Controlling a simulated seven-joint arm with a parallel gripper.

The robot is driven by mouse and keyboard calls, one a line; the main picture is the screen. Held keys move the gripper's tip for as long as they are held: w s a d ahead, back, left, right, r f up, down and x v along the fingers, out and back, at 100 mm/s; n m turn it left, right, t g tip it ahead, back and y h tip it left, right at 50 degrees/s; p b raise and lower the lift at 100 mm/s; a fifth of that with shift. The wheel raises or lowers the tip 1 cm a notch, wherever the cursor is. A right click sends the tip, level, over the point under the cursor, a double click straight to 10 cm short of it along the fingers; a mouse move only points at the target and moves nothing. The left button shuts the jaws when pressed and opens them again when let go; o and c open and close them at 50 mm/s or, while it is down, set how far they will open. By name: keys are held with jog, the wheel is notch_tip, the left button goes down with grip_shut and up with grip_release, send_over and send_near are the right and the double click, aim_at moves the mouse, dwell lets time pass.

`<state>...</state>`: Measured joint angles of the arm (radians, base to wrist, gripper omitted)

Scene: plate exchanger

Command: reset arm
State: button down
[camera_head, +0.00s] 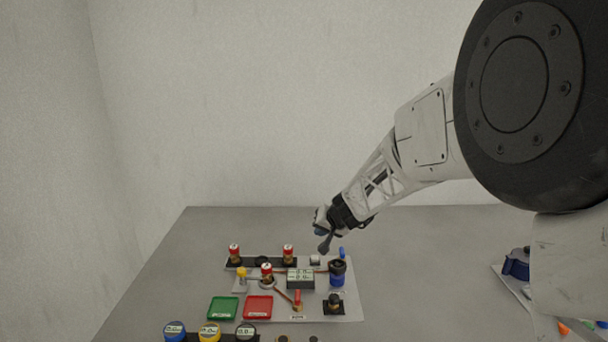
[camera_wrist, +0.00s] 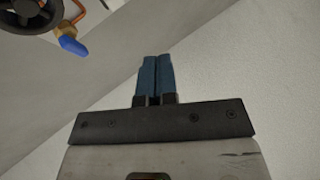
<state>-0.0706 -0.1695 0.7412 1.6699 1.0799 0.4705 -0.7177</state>
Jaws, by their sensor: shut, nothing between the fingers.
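My gripper (camera_head: 324,247) hangs at the end of my arm, above the back right part of the plate exchanger board (camera_head: 352,309) in the head view. In the wrist view its two blue fingers (camera_wrist: 155,75) are together and empty, pointing toward the pale wall. The board carries red-topped valves, a small display (camera_head: 300,278), and a black-and-blue fitting (camera_head: 337,273) at right. The wrist view shows a black round part (camera_wrist: 30,12) and a blue-tipped handle (camera_wrist: 72,46) at the upper left, apart from the fingers.
A green tray (camera_head: 223,308) and a red tray (camera_head: 259,307) sit at the board's front left. Several round gauges (camera_head: 209,332) line the front edge. Another panel with a blue part (camera_head: 516,266) lies at the right. The grey table (camera_head: 430,270) between is clear.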

jog(key=s+d+r+n+g+h, duration=0.15)
jog(key=s+r, duration=0.25)
jog(key=s, duration=0.4)
jog(key=s+d+r, duration=0.2)
jog(key=s+r, duration=0.1)
jog(key=s, duration=0.5)
jog(key=s+d+r+g, duration=0.1)
jog(key=s+d+r, duration=0.1)
jog(key=s+r, duration=0.35)
jog(key=s+d+h, duration=0.1)
jog(key=s+d, duration=0.1)
jog(key=s, duration=0.7)
jog(key=s+d+f+g+h, duration=0.1)
jog(key=s+d+h, duration=0.1)
jog(key=s, duration=0.7)
jog(key=s+d+f+h, duration=0.1)
jog(key=s+d, duration=0.2)
jog(key=s, duration=0.6)
jog(key=shift+d+f+g, duration=0.15)
jog(key=shift+d+g, duration=0.1)
jog(key=shift+g, duration=0.1)
jog(key=shift+w+m, duration=0.1)
jog(key=shift+m, duration=0.15)
